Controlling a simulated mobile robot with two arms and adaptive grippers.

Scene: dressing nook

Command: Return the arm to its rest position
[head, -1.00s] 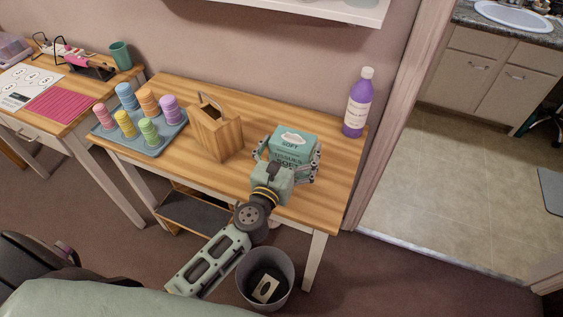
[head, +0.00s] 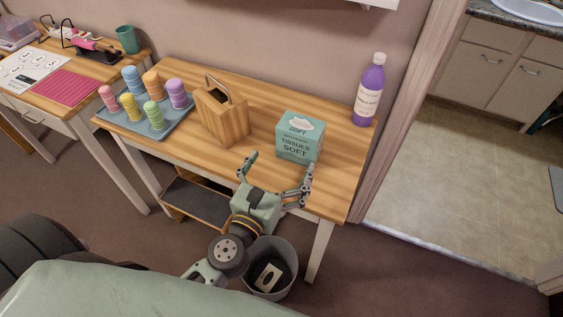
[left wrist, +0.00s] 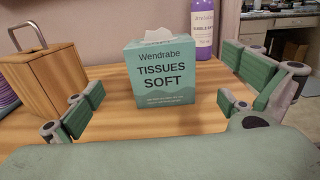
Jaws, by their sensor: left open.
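My left gripper (head: 276,174) is open and empty at the front edge of the wooden table (head: 345,160). Its fingers are spread and apart from the green tissue box (head: 299,142), which stands upright on the table just beyond them. In the left wrist view the tissue box (left wrist: 162,75) stands ahead between the open fingers of the left gripper (left wrist: 165,110), with a gap of bare tabletop before it. My right gripper is not in view.
A wooden box with a handle (head: 222,120), a purple bottle (head: 368,92) and a tray (head: 178,131) of coloured cups stand on the table. A grey bin (head: 283,252) holding an empty-looking box is below the arm. A second desk (head: 80,105) stands left.

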